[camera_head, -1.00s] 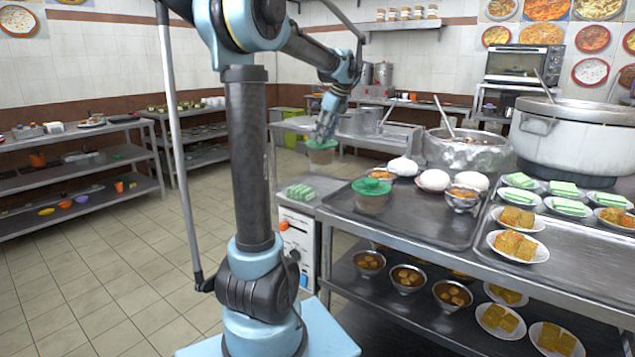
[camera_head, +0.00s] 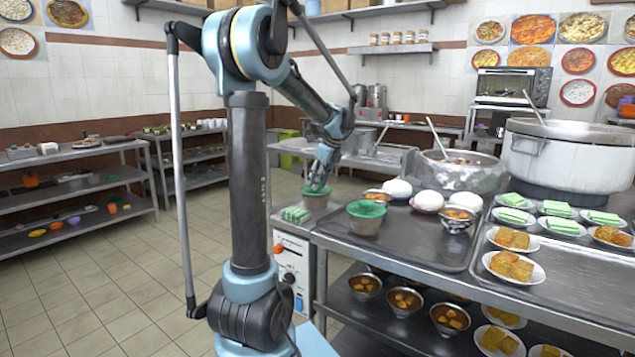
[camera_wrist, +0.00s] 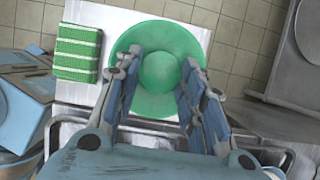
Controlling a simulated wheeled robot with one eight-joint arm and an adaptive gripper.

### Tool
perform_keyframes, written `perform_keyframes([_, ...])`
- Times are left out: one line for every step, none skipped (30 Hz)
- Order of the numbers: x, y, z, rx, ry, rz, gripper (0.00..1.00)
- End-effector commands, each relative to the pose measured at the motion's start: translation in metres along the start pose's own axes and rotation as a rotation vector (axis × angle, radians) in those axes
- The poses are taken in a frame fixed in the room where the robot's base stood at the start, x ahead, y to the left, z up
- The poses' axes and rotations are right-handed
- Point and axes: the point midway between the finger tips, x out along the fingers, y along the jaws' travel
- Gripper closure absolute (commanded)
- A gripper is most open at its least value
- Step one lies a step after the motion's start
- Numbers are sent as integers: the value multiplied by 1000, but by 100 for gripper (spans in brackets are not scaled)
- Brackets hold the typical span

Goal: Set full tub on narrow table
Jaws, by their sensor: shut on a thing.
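My gripper (camera_head: 319,187) is shut on a tub (camera_head: 314,203) with a green lid. In the wrist view its fingers (camera_wrist: 161,82) straddle the raised middle of the round green lid (camera_wrist: 158,30). The tub is above or on the narrow table (camera_head: 303,228), a small pale top left of the long counter. I cannot tell whether its base touches. In the wrist view the white tabletop (camera_wrist: 84,12) lies below the lid. A second green-lidded tub (camera_head: 367,222) stands on the counter's near left corner.
A green striped folded cloth (camera_head: 295,214) lies at the left of the narrow table, close beside the tub, also in the wrist view (camera_wrist: 77,53). The steel counter (camera_head: 425,240) holds bowls, white buns, plates and a large pot (camera_head: 565,155). Open floor (camera_head: 130,270) lies left.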

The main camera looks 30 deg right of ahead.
Motion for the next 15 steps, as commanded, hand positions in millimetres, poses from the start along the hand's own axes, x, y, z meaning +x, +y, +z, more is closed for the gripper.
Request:
perform_keyframes([0, 0, 0, 0, 0, 0, 100])
perform_keyframes([0, 0, 0, 0, 0, 0, 100])
perform_keyframes([0, 0, 0, 0, 0, 0, 100])
perform_keyframes([1, 0, 0, 0, 0, 0, 100])
perform_keyframes([1, 0, -1, 0, 0, 0, 100])
perform_keyframes([2, 0, -1, 0, 0, 0, 56])
perform_keyframes([2, 0, -1, 0, 0, 0, 50])
perform_keyframes([2, 0, -1, 0, 0, 0, 43])
perform_keyframes([1, 0, -1, 0, 0, 0, 43])
perform_keyframes([1, 0, -1, 0, 0, 0, 43])
perform_keyframes([1, 0, -1, 0, 0, 0, 43])
perform_keyframes([1, 0, -1, 0, 0, 0, 43])
perform_keyframes([1, 0, -1, 0, 0, 0, 43])
perform_keyframes([1, 0, -1, 0, 0, 0, 43])
perform_keyframes([1, 0, -1, 0, 0, 0, 43])
